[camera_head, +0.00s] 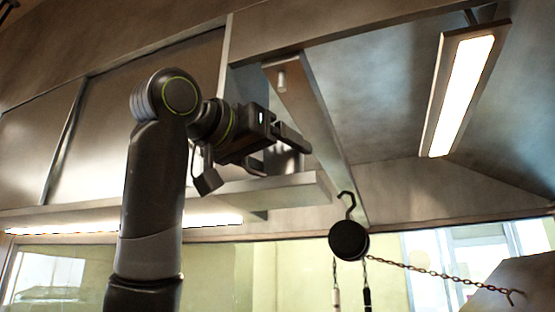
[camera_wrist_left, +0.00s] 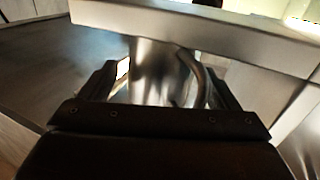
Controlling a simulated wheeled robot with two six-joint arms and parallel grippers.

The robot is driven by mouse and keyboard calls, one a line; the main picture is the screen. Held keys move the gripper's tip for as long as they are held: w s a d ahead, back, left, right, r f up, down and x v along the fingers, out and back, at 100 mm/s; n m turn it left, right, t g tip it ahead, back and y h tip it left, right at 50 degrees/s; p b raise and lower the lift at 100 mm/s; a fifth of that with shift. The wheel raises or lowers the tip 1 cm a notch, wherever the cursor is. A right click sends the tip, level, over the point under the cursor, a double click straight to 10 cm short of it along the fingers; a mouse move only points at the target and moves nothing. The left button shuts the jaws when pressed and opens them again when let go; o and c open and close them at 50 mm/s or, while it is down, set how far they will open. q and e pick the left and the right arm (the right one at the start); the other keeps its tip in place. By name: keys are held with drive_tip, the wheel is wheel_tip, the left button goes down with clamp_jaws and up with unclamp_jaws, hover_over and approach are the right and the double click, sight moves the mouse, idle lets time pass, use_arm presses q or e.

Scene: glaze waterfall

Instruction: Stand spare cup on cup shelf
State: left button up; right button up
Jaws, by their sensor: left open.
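The spare cup (camera_head: 285,160) is a shiny metal cup, partly hidden behind my left gripper (camera_head: 277,156). It appears upright at the cup shelf (camera_head: 275,193), a metal ledge under the hood; the shelf's front edge hides its base, so I cannot tell whether it rests there. In the left wrist view the cup (camera_wrist_left: 150,70), with its curved handle (camera_wrist_left: 193,72), lies between the fingers of my left gripper (camera_wrist_left: 162,84). The fingers are open, one on each side of it. The shelf (camera_wrist_left: 200,32) crosses the top of that view. My right gripper is out of view.
A slanted metal bracket (camera_head: 315,120) comes down just right of the gripper. A lit lamp (camera_head: 463,92) is at upper right.

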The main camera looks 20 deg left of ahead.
use_arm(q)
drive_tip(key=b+v, duration=0.5)
drive_tip(key=v, duration=0.6)
drive_tip(key=shift+a+f, duration=0.1)
